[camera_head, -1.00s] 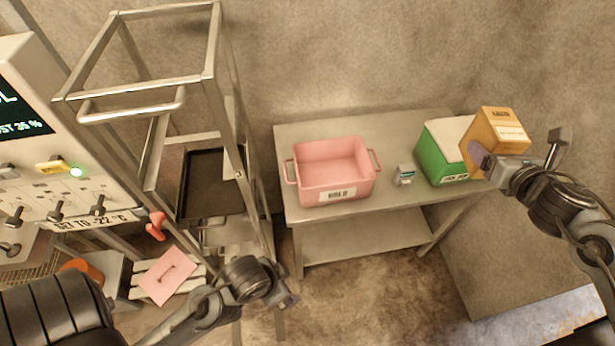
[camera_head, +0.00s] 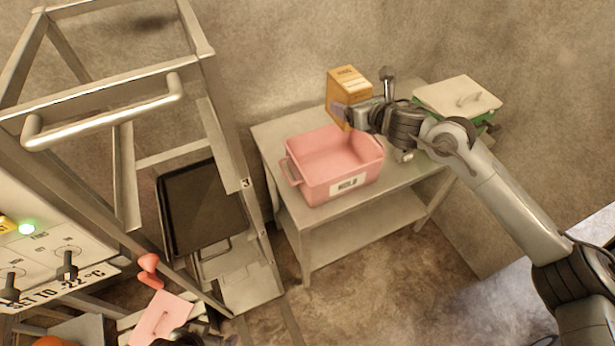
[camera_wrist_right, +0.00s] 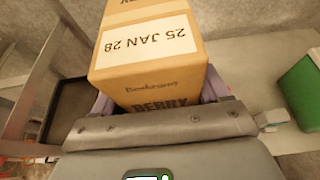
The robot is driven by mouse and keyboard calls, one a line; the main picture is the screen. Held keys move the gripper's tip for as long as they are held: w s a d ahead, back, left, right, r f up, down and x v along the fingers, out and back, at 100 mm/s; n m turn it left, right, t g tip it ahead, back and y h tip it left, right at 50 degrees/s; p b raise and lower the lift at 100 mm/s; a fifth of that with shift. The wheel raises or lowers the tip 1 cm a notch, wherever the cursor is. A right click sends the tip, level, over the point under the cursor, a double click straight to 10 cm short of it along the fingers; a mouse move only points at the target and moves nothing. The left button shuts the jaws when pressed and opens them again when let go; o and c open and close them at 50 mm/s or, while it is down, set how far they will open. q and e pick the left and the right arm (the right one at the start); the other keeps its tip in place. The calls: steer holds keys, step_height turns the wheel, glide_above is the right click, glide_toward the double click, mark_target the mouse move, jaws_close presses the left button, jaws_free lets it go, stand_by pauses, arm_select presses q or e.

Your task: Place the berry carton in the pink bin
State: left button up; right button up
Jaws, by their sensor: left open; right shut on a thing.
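The berry carton (camera_head: 342,98) is an orange-tan box with a white label. My right gripper (camera_head: 350,115) is shut on it. In the right wrist view the carton (camera_wrist_right: 150,70) sits upright between the fingers, with "BERRY" and "25 JAN 28" printed on it. The pink bin (camera_head: 345,187) stands open and looks empty on the metal table. In the head view the carton appears just beyond the bin's back rim; its height above the table is hard to tell. My left gripper's jaws are not visible; only a dark bit of that arm shows at the bottom edge.
A green box (camera_head: 483,124) with a white lid stands on the table's (camera_head: 270,135) right end, partly behind my right arm. A metal rack (camera_head: 125,120) with a dark tray (camera_head: 200,207) stands left. A pink lid-like panel (camera_head: 160,318) lies lower left.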

steer(key=f, duration=0.1)
steer(key=d+f+b, duration=0.1)
steer(key=f, duration=0.1)
steer(key=d+f, duration=0.1)
steer(key=f, duration=0.1)
steer(key=shift+s+f+b, duration=0.1)
steer(key=shift+s+b, duration=0.15)
steer(key=shift+b, duration=0.05)
arm_select(q)
steer(key=shift+w+d+f+p, duration=0.1)
steer(key=shift+d+f+p, duration=0.35)
steer(key=shift+f, duration=0.25)
arm_select(e)
steer(key=a+f, duration=1.1)
steer(key=shift+a+f, duration=0.2)
steer(key=shift+a, duration=0.1)
arm_select(q)
steer(key=shift+f, duration=0.1)
arm_select(e)
steer(key=shift+f, duration=0.1)
arm_select(q)
steer(key=shift+a+f+b, duration=0.1)
steer(key=shift+f+b, duration=0.45)
steer(key=shift+b, duration=0.1)
arm_select(e)
steer(key=shift+f, duration=0.5)
steer(key=o, duration=1.6)
steer(key=shift+f, duration=0.1)
steer(key=shift+c, duration=0.2)
